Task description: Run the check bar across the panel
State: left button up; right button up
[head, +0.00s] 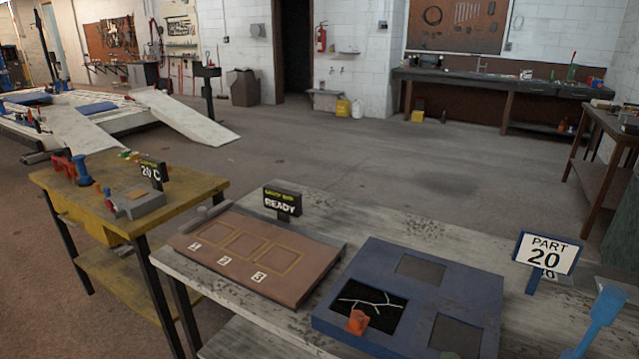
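A brown board (225,268) lies on the grey bench, with three yellow-outlined squares labelled 1, 2 and 3. A grey rounded bar (208,214) lies at its back left edge; I cannot tell whether this is the check bar. A blue panel (380,259) with several rectangular areas lies to the right. Its left black area (362,303) shows white branching lines like a crack, and an orange piece (358,321) sits at its front edge. A sign (282,202) behind the board reads READY. Neither of my grippers is in view.
A PART 20 sign (546,252) stands at the bench's right. A blue upright object (604,312) shows at the lower right edge. A yellow table (75,179) at left holds a grey device (137,204) and a 20 C sign (152,170). Floor beyond is open.

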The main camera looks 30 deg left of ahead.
aim_at(205, 216)
jog(key=u, duration=1.7)
jog(key=i+j+z, duration=0.45)
jog(key=i+j, duration=0.4)
jog(key=j, duration=0.05)
